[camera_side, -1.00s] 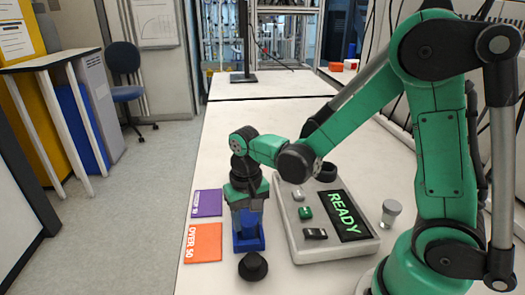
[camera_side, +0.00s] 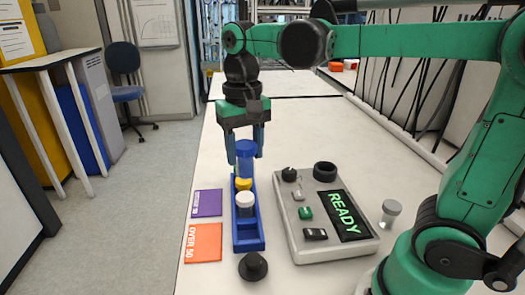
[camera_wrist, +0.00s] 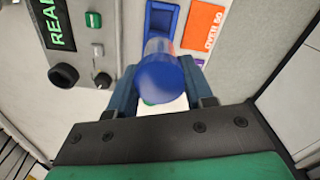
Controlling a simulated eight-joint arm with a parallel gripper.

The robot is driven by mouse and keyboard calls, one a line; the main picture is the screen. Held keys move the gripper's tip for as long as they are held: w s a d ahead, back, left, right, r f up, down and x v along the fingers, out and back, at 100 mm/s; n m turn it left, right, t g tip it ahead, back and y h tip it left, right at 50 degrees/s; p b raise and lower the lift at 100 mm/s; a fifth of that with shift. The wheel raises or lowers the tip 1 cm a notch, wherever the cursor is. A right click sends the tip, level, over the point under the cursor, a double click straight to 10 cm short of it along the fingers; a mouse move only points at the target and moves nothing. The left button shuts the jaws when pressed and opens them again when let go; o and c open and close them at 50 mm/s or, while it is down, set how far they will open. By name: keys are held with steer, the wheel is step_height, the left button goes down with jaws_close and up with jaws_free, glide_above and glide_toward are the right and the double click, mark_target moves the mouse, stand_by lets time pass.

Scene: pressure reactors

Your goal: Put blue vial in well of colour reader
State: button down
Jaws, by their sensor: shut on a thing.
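The blue vial (camera_side: 246,158) is held upright between the fingers of my gripper (camera_side: 244,150), above the far end of the blue rack (camera_side: 250,245). In the wrist view, the vial's blue cap (camera_wrist: 163,82) shows between the fingers (camera_wrist: 158,92). The rack still holds a yellow-capped vial (camera_side: 243,184) and a white-capped vial (camera_side: 245,200). The colour reader (camera_side: 345,248) is a grey box to the right of the rack, its display (camera_side: 342,214) showing READY. A raised black ring (camera_side: 325,172) at its far end looks like the well; its inside is not clear.
A purple card (camera_side: 207,203) and an orange card (camera_side: 203,243) lie left of the rack. A black knobbed object (camera_side: 253,267) stands in front of it. A clear capped jar (camera_side: 390,213) stands right of the reader. The far bench top is clear.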

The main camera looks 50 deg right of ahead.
mark_target(246, 143)
step_height(246, 143, up, 4)
steer(key=shift+f, duration=0.1)
steer(key=shift+d+r, duration=0.15)
steer(key=shift+r, duration=0.05)
steer(key=shift+s+d+f, duration=0.8)
steer(key=shift+d+f, duration=1.15)
steer(key=shift+d, duration=2)
steer(key=shift+s+d+f, duration=0.8)
steer(key=shift+d+f, duration=1.1)
steer(key=shift+d, duration=2)
steer(key=shift+s+d+f, duration=0.8)
steer(key=shift+d+f, duration=1.15)
steer(key=shift+d, duration=2)
steer(key=shift+f, duration=0.1)
steer(key=shift+f, duration=1.55)
steer(key=shift+f, duration=0.35)
